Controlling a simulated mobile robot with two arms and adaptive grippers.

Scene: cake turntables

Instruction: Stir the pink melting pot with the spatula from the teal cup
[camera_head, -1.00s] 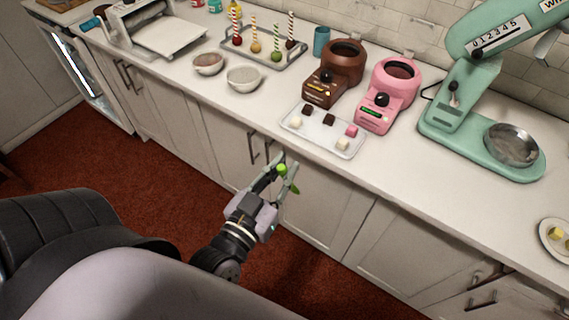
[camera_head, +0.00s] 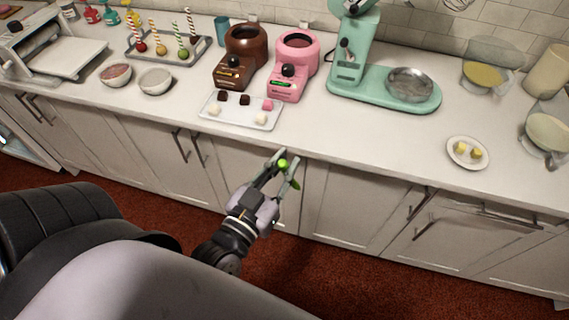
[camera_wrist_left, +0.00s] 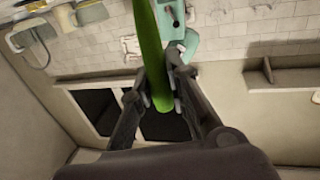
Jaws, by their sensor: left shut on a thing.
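My left gripper (camera_head: 279,172) is in front of the counter's cabinets in the head view, shut on a green spatula (camera_head: 283,164). In the left wrist view the green spatula (camera_wrist_left: 149,45) stands between the two fingertips (camera_wrist_left: 160,92) and runs out of the top of the picture. The pink melting pot (camera_head: 286,84) stands on the counter, up and a little right of the gripper in the picture, and well apart from it. Its round top opening holds pinkish content. The teal cup (camera_head: 221,31) stands at the back, left of the brown pot. My right gripper is not in view.
A brown melting pot (camera_head: 232,70) stands left of the pink one. A mint stand mixer (camera_head: 349,65) with a metal bowl stands at right. The counter front (camera_head: 350,135) is clear.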

